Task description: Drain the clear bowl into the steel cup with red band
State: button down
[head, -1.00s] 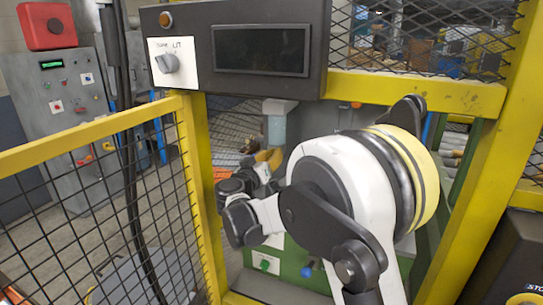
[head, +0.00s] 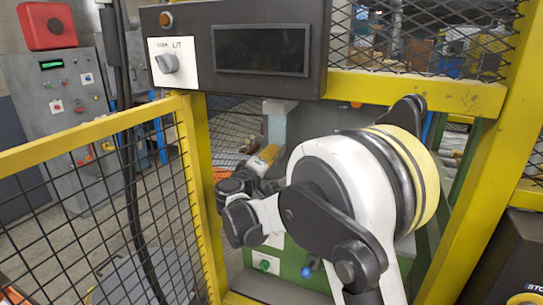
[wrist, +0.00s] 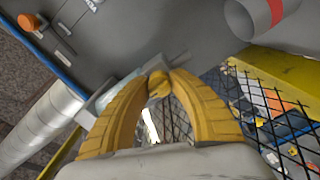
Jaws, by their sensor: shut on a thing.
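My gripper (wrist: 158,80) has yellow fingers that meet near the middle of the wrist view. It is shut on a pale, see-through thing, which I take to be the clear bowl (wrist: 112,92); the fingers hide part of it, so its contents and exact tilt cannot be told. The steel cup with red band (wrist: 250,18) is at the top right of the wrist view, apart from the gripper and partly cut off by the frame. In the head view my gripper (head: 264,158) is small, behind the yellow frame opening; neither bowl nor cup is clear there.
A yellow guard rail with black mesh (head: 90,135) stands at the left, and a yellow post (head: 475,160) at the right. A dark panel with a screen (head: 262,50) hangs above the opening. In the wrist view a mesh (wrist: 245,110) lies at the right.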

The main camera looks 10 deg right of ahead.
jog(key=n, duration=0.4)
jog(key=shift+n, duration=2.3)
jog(key=c, duration=1.1)
grip_release()
jog(key=v, duration=1.2)
